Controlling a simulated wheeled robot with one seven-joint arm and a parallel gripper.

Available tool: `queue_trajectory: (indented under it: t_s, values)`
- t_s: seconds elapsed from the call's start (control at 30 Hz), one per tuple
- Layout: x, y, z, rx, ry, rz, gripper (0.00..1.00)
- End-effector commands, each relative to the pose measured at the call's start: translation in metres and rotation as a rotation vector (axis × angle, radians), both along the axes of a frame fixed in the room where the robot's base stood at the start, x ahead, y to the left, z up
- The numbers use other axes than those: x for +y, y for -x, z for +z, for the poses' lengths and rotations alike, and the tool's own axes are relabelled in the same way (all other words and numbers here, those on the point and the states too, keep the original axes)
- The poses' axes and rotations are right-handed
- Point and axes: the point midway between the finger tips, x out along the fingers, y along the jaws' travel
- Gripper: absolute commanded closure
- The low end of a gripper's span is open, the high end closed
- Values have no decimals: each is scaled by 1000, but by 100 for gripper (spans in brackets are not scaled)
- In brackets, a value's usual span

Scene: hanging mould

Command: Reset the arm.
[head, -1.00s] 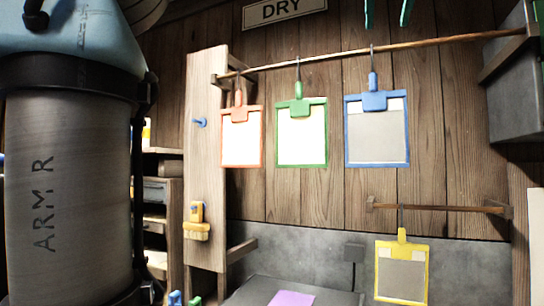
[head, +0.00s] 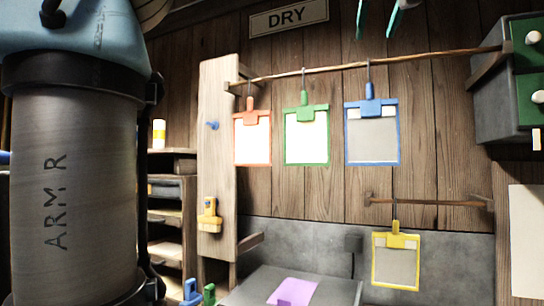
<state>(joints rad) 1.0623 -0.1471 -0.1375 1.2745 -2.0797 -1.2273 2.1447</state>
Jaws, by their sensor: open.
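My gripper (head: 376,34) shows only as two teal fingertips at the top edge, apart and with nothing between them. The rest of it is out of frame. Below it, an orange frame (head: 238,138), a green frame (head: 289,150) and a blue frame (head: 348,142) hang in a row from the upper wooden rod (head: 440,56). The orange and green frames hold white sheets; the blue one holds a grey panel. A yellow frame (head: 375,262) with a grey panel hangs from the lower rod (head: 430,202). My arm's grey link fills the left side.
A "DRY" sign (head: 289,17) is on the plank wall. A grey cabinet with green drawers (head: 526,72) juts out at upper right. A grey table (head: 250,284) bears a purple sheet (head: 293,291). Blue and green clips (head: 191,293) stand at lower left. Shelves (head: 167,190) stand behind the post.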

Motion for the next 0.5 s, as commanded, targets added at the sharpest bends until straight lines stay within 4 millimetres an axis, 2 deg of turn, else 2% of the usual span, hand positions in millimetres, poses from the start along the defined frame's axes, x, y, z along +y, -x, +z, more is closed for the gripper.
queue_trajectory:
  t_s: [0.27, 0.37, 0.47, 0.5]
  values:
    - [3, -65, -19, -179, 28, 91, 36]
    - [4, -93, -34, -255, 28, 95, 36]
    - [4, -128, -63, -320, 11, 67, 36]
    - [4, -144, -83, -334, -1, 42, 36]
